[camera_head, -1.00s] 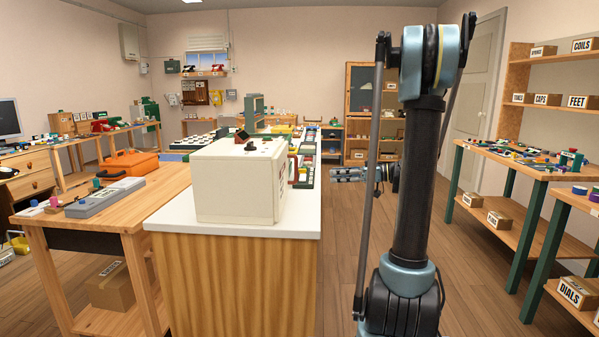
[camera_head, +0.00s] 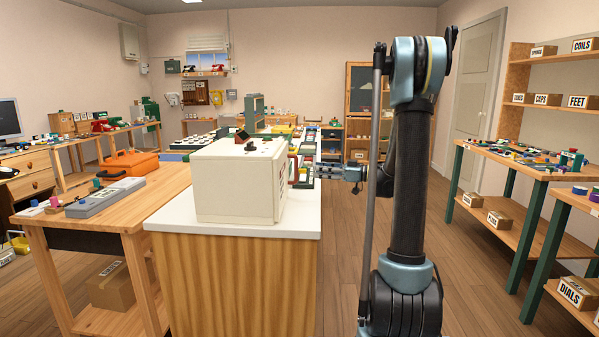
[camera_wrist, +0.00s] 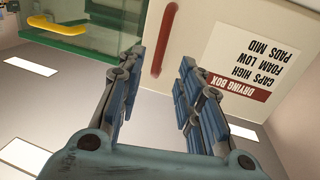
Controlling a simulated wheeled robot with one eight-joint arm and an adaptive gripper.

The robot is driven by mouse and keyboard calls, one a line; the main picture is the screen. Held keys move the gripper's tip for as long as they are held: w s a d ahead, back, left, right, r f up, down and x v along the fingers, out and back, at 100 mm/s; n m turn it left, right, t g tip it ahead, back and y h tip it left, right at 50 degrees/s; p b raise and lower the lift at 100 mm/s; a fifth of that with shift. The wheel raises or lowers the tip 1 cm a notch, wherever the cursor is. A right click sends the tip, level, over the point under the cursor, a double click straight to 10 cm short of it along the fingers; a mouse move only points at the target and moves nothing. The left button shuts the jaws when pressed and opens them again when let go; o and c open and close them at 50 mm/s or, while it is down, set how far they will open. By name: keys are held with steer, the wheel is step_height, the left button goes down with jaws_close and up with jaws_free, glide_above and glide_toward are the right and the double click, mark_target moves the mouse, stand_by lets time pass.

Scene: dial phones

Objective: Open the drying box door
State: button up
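The drying box (camera_head: 238,182) is a cream box with dark knobs on top, standing on a white-topped wooden cabinet. Its door, on the box's right side in the head view, fills much of the wrist view (camera_wrist: 205,35) and carries a "DRYING BOX" label (camera_wrist: 255,62). The door's red bar handle (camera_wrist: 164,40) also shows in the head view (camera_head: 293,168). My gripper (camera_wrist: 163,72) is open and empty. Its fingers point at the door, with the handle in line with the gap between the fingertips. Whether the fingertips reach beside the handle is unclear.
The white countertop (camera_head: 180,216) bears the box. In the wrist view a green-framed glass case (camera_wrist: 85,35) with a yellow handle (camera_wrist: 57,25) lies left of the red handle.

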steer(key=x, duration=0.8)
steer(key=shift+a, duration=0.35)
steer(key=shift+w, duration=0.1)
jaws_close()
